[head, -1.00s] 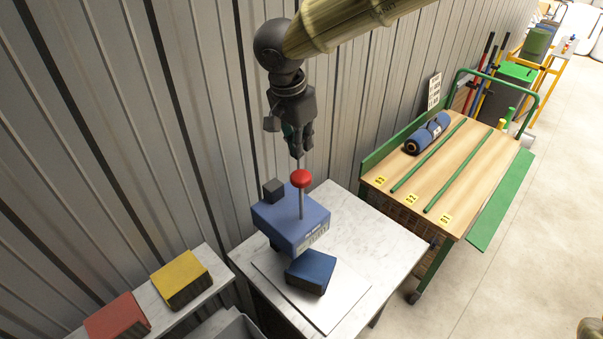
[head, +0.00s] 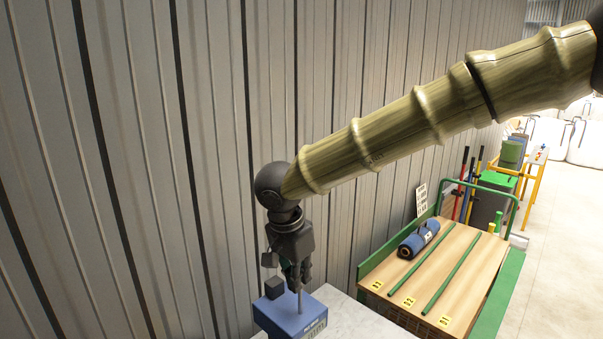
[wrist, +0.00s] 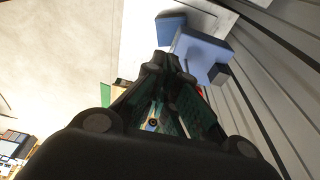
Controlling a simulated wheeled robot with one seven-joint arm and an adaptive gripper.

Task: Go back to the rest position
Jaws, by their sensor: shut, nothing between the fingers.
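My gripper (head: 298,283) hangs at the end of my arm, pointing down, just over a blue box-shaped device (head: 290,315) with a thin upright rod. The gripper is shut and holds nothing. It covers the top of the rod in the head view. In the wrist view the shut fingers (wrist: 168,62) fill the middle, and the blue device (wrist: 203,52) lies beyond them to the right. I cannot tell whether the fingertips touch the rod.
The white table (head: 365,322) under the device is mostly below the head view. A wooden-topped cart (head: 470,258) with green rods and a blue roll (head: 419,240) stands to the right. A ribbed metal wall (head: 130,150) runs close behind the arm. Open floor lies at far right.

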